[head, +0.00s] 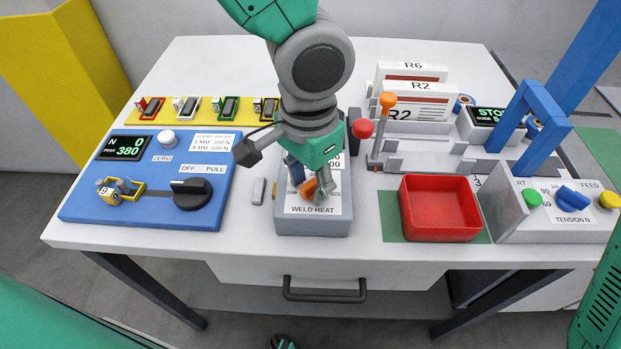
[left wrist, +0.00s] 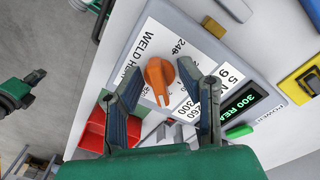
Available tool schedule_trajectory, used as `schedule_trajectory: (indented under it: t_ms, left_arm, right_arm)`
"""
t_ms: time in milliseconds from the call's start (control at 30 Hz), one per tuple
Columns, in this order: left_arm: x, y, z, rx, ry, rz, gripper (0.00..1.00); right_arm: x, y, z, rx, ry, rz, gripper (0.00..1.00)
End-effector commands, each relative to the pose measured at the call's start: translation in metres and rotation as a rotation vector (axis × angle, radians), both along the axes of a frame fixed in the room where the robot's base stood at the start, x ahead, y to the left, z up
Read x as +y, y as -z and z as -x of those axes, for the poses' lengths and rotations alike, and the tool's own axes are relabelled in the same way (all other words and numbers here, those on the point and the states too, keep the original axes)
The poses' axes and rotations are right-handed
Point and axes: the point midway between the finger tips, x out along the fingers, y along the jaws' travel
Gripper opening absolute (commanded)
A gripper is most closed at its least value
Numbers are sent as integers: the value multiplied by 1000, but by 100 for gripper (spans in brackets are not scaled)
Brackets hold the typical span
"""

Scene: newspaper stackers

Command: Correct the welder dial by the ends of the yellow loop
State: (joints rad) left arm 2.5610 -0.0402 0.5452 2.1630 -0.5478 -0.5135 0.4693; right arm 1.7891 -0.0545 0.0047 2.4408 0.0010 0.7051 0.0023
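The welder dial (head: 309,187) is an orange knob above the words WELD HEAT on the grey welder (head: 312,228). In the left wrist view the dial (left wrist: 157,75) shows with its narrow end pointing down the picture, towards the printed numbers. My left gripper (head: 309,181) is over it with the fingers pointing down. In the left wrist view this gripper (left wrist: 158,72) is open, one finger on each side of the dial. I cannot tell if they touch it. A yellow loop-like piece (head: 136,188) lies at the left of the blue tester (head: 152,208); its ends are too small to read.
The blue tester's screen (head: 125,147) reads PEAK 380. A yellow rack (head: 190,120) with several coloured clips stands behind it. Right of the welder are a red-knobbed lever (head: 362,128), an orange-knobbed lever (head: 387,100) and a red tray (head: 440,235).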

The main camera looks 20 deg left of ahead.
Motion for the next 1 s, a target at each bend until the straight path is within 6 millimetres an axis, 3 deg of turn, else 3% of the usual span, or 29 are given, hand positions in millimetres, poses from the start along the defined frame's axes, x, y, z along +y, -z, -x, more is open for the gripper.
schedule_trajectory:
  t_ms: [33, 100, 133, 567, 1000]
  left_arm:
    - [-1, 0, 0, 0, 0, -1, 32]
    - [-1, 0, 0, 0, 0, -1, 7]
    - [-1, 0, 0, 0, 0, -1, 0]
    - [-1, -3, -2, -3, 38, 1, 0]
    - [0, -6, -4, -5, 347, 1, 0]
  right_arm:
    - [0, 0, 0, 0, 0, 0, 0]
    - [0, 0, 0, 0, 0, 0, 0]
    - [0, 0, 0, 0, 0, 0, 0]
    - [0, -7, 0, 0, 0, 0, 0]
    - [0, -50, 0, 0, 0, 0, 0]
